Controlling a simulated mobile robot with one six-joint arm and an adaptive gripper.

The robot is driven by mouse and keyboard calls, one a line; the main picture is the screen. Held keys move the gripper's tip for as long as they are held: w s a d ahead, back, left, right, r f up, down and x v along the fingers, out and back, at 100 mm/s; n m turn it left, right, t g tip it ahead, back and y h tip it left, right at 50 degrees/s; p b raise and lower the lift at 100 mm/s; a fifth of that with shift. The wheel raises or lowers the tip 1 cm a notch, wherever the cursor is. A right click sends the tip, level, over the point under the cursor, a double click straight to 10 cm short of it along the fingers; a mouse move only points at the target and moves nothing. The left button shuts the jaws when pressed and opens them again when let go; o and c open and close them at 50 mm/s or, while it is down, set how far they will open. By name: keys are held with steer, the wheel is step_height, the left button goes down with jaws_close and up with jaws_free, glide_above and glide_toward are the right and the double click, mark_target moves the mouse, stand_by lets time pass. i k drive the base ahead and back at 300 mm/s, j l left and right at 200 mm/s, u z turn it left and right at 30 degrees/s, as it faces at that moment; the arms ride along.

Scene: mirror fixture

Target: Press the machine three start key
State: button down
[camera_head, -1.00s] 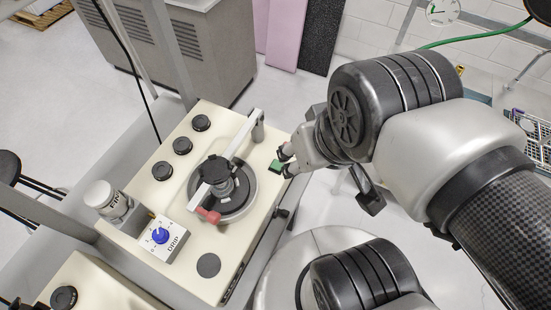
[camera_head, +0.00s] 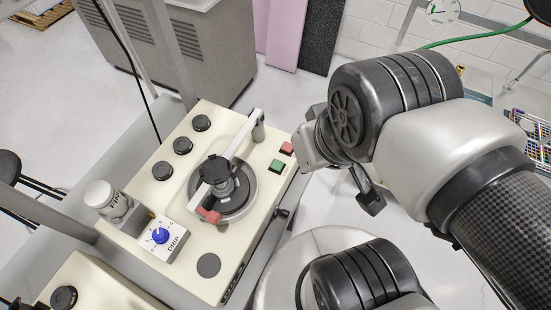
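A cream-topped machine (camera_head: 150,205) stands in the middle of the view, with a green key (camera_head: 277,165) and a red key (camera_head: 287,148) at its right edge. Both keys are uncovered. I take the green one for the start key, but I cannot read a label or a machine number. My gripper (camera_head: 308,150) is just right of the two keys, apart from the green key in the picture. Its fingertips are not clearly visible, so I cannot tell if it is open or shut.
Another cream machine (camera_head: 95,285) is at lower left. A grey cabinet (camera_head: 190,50) stands behind.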

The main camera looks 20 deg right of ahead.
mark_target(277, 164)
steer(key=k+j+z, duration=0.1)
steer(key=z, duration=0.35)
steer(key=k+j+z, duration=0.1)
steer(key=z, duration=0.35)
steer(key=k+z, duration=0.2)
steer(key=z, duration=0.25)
